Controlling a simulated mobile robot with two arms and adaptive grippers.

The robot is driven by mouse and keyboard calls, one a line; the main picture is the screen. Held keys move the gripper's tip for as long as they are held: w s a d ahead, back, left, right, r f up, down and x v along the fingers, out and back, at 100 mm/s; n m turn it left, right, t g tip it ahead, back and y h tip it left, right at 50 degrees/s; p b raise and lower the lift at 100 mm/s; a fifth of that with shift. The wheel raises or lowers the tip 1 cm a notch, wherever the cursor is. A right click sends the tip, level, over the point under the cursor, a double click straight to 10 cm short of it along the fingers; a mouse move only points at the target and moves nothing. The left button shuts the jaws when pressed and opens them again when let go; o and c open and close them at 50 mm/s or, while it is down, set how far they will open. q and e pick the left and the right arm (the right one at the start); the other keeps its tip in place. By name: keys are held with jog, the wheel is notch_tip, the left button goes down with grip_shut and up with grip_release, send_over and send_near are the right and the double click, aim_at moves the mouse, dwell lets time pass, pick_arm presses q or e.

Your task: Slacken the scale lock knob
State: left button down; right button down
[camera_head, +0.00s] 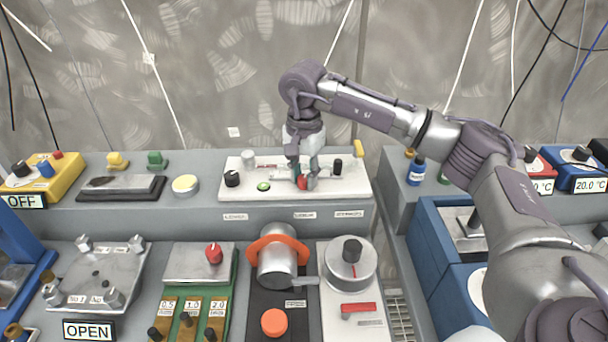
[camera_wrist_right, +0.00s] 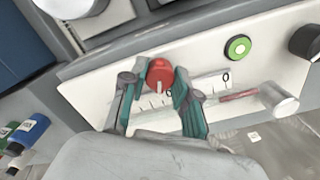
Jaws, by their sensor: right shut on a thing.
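A small red knob (camera_head: 302,184) with a white pointer line sits on a white panel (camera_head: 350,188) on the back shelf. It stands beside a tick-marked scale strip, which fits the scale lock knob. It shows plainly in the right wrist view (camera_wrist_right: 160,72). My right gripper (camera_head: 304,178) reaches down over the panel. Its teal fingers (camera_wrist_right: 159,90) are closed on the two sides of the red knob. In the head view the fingers hide part of the knob and of the scale. My left gripper is not in view.
The panel also carries a black knob (camera_head: 232,179), a green button (camera_head: 264,187), another black knob (camera_head: 338,165) and a silver cylinder (camera_head: 249,158). Blue and green bottles stand right of the panel, the blue one (camera_head: 417,172) nearer. In front are a metal cylinder (camera_head: 277,265) and a dial (camera_head: 350,262).

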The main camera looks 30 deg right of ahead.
aim_at(304, 178)
jog(key=shift+r, duration=0.1)
jog(key=c, duration=0.9)
grip_release()
jog(key=shift+o, duration=0.2)
notch_tip(304, 178, up, 12)
